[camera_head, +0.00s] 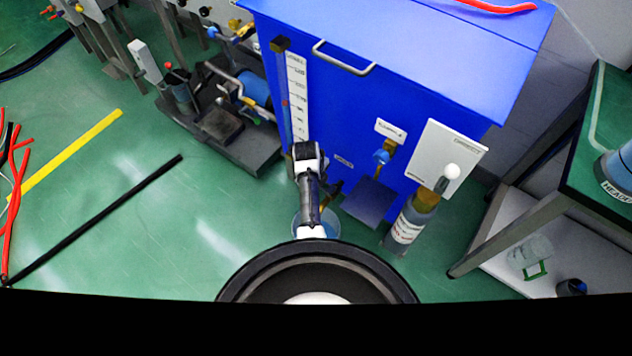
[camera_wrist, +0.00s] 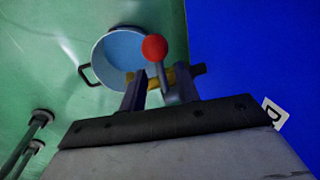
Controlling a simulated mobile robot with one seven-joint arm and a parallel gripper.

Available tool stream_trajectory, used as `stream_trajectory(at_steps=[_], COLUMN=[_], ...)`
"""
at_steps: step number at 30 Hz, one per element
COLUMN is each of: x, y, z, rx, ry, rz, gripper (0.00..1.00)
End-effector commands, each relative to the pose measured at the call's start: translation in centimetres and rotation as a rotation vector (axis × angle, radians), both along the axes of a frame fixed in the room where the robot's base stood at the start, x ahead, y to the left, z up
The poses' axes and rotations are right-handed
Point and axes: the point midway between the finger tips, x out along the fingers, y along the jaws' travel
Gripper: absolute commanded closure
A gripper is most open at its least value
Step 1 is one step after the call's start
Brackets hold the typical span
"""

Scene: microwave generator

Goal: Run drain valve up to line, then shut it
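The drain valve has a brass body (camera_wrist: 157,80) and a lever with a red ball knob (camera_wrist: 154,48). In the wrist view it sits between the spread fingers of my gripper (camera_wrist: 160,92). The lever stem is close to the right finger; contact cannot be told. A round pot (camera_wrist: 95,60) with a dark side handle and a pale blue inside stands on the floor below the valve. In the head view, my arm partly hides the pot (camera_head: 330,229) and the valve. No fill line is clear in the pot. The blue tank (camera_head: 350,105) carries a scaled gauge (camera_head: 297,95) with a red mark.
A blue-handled valve (camera_head: 381,157), a white panel (camera_head: 440,155) and a labelled bottle (camera_head: 408,226) are at the tank's front right. A pump skid (camera_head: 235,140) stands left of the tank. A bench (camera_head: 610,150) is at right.

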Motion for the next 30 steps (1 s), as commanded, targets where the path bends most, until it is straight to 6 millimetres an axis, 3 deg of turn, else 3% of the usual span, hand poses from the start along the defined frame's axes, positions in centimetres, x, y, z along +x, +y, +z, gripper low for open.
stream_trajectory(at_steps=[9,17,30], x=[0.07,0.06,0.00], y=[-0.04,-0.04,-0.11], z=[-0.23,-0.21,0.02], rx=[-0.001,-0.001,0.018], ry=[-0.001,-0.001,-0.014], rz=[0.000,0.000,-0.002], gripper=[0.68,1.00,1.00])
